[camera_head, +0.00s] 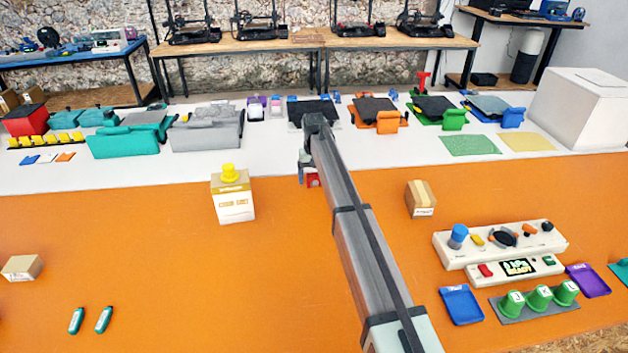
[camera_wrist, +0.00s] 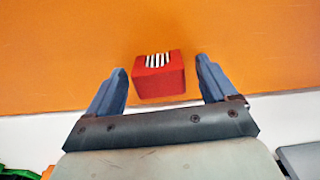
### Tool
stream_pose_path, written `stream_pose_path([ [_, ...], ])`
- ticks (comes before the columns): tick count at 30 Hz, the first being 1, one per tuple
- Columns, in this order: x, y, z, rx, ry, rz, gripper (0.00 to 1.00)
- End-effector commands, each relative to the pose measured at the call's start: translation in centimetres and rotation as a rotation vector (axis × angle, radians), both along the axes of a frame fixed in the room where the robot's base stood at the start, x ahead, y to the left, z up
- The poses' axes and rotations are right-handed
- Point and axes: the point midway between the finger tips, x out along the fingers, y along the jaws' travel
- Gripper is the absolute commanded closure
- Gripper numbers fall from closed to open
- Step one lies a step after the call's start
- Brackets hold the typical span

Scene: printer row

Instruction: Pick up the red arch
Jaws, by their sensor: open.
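A red block (camera_wrist: 158,82) with a black-and-white striped patch shows in the wrist view; it is the only red piece there, and I cannot make out an arch opening in it. It lies on the orange surface near the white strip. My gripper (camera_wrist: 161,66) is open, with one blue-grey finger on each side of the block and a visible gap on both sides. In the head view, the red piece (camera_head: 313,181) shows just below my gripper (camera_head: 305,174), partly hidden by my arm. Whether the fingers are down at its height is unclear.
A white box with a yellow knob (camera_head: 232,198) stands left of my gripper. A cardboard box (camera_head: 421,199) stands to the right. A control panel (camera_head: 500,246) and green cups (camera_head: 540,297) lie front right. Several printers' parts line the white strip behind. The orange surface around the block is clear.

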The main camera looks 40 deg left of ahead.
Motion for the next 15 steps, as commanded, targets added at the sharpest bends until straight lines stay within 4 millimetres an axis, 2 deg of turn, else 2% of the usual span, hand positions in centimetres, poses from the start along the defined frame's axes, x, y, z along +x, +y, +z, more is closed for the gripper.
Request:
stream_pose_path([
  [7,0.01,0.01,-0.14,0.001,-0.001,0.0,0.16],
  [15,0.01,0.01,-0.12,0.001,-0.001,0.0,0.42],
])
